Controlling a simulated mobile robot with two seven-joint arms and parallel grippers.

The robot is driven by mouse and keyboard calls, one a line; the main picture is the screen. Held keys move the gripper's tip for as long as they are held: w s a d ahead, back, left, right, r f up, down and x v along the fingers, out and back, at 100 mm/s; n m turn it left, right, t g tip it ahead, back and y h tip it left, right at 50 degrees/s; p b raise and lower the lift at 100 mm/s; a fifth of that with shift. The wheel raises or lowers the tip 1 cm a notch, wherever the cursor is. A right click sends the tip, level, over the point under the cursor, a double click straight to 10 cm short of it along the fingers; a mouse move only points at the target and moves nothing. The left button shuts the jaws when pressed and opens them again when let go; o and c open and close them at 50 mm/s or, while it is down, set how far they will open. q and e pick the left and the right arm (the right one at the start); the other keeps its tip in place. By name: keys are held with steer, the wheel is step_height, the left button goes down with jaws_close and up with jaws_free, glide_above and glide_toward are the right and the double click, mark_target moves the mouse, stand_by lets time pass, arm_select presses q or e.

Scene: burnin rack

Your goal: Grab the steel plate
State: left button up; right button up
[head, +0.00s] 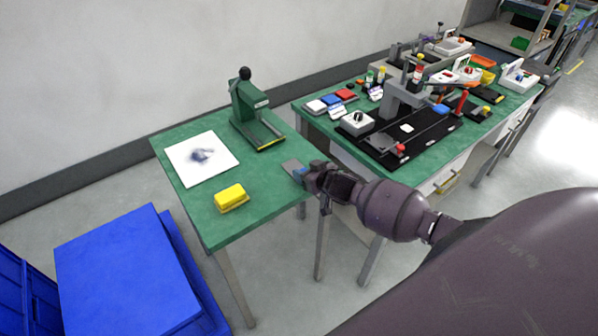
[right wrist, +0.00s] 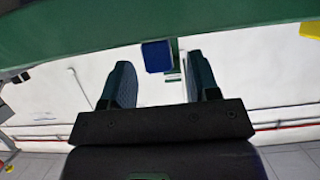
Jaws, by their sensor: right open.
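A small flat grey plate (head: 291,165), which looks like the steel plate, lies at the right edge of the near green table (head: 215,235). A blue part shows at its end beside my gripper. My right gripper (head: 307,175) is at that table edge, close to the plate. In the right wrist view my right gripper (right wrist: 159,82) is open and empty, its two fingers apart. A blue block-like end (right wrist: 157,56) juts from the green edge, roughly between and beyond the fingertips. Contact cannot be told. My left gripper is not in view.
On the near table are a green press (head: 247,104), a white sheet (head: 187,165) with a dark smudge and a yellow block (head: 231,197). A second green table (head: 470,135) behind holds several devices. Blue crates (head: 125,270) stand at lower left.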

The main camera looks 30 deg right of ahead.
steer(key=shift+w+a+f, duration=0.1)
steer(key=shift+w+f, duration=0.25)
steer(key=shift+w, duration=0.3)
steer(key=shift+r, duration=0.1)
jaws_close()
